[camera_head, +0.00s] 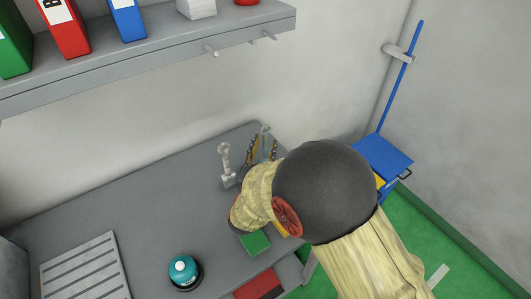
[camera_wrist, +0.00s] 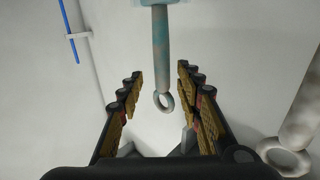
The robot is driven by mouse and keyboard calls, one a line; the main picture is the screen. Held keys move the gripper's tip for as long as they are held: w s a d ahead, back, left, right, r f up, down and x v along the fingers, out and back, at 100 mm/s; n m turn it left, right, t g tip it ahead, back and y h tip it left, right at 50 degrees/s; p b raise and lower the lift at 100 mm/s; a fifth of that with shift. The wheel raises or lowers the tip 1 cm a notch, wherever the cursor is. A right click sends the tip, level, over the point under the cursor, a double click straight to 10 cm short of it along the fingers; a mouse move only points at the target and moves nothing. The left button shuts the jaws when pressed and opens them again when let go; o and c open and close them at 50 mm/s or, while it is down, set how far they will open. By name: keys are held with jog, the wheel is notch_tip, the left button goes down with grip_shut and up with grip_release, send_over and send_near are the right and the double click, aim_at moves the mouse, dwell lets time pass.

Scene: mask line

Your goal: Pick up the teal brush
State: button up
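The teal brush (camera_wrist: 161,55) shows in the wrist view as a worn, faded teal handle with a ring at its near end and a teal block at the top edge. My gripper (camera_wrist: 158,78) is open, with one finger on each side of the handle and a visible gap on both sides. In the head view, my gripper (camera_head: 262,148) is over the back of the workbench, and part of the brush (camera_head: 265,130) shows between its fingers. My arm hides much of that area.
A second, pale brush-like tool (camera_head: 225,160) stands to the left of my gripper and shows at the right in the wrist view (camera_wrist: 301,105). A teal dome (camera_head: 183,268) and a slatted grey panel (camera_head: 84,270) are on the workbench (camera_head: 140,225). A shelf (camera_head: 150,50) hangs above.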

jog(key=shift+w+d+b, duration=0.15)
jog(key=shift+w, duration=0.4)
jog(key=shift+w+d+b, duration=0.15)
jog(key=shift+w, duration=0.35)
jog(key=w, duration=0.1)
jog(key=w+b, duration=0.1)
jog(key=w, duration=0.3)
jog(key=shift+w+d+r+b, duration=0.15)
jog(key=shift+w+d+b, duration=0.1)
jog(key=shift+b, duration=0.05)
jog(key=shift+c, duration=1.3)
grip_shut()
